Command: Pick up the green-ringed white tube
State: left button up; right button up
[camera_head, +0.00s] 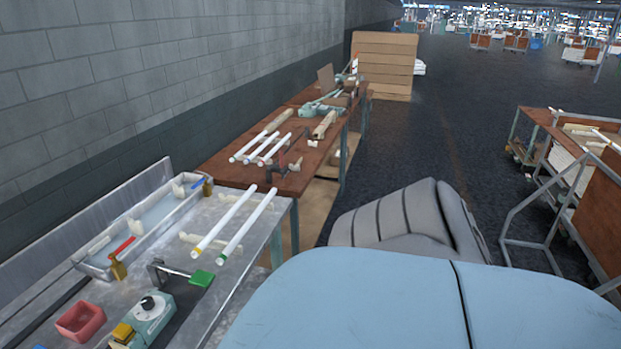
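The green-ringed white tube (247,226) lies on the grey metal bench (262,248) at the left. Its green ring is at the near end, and the tube runs away from me toward the bench's far end. A similar white tube with a yellow ring (220,223) lies just to its left, roughly parallel and apart from it. Both seem to rest across a low pale support (190,238). Neither gripper is in view, and nothing touches the green-ringed tube from above.
A metal trough (88,264) with red- and blue-handled valves lies left of the tubes. A green paddle (201,278), a teal control box (150,318) and a red bin (80,320) are nearer. A brown table (222,165) with more white tubes stands beyond.

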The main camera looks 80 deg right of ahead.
aim_at(223, 258)
jog(key=z, duration=2)
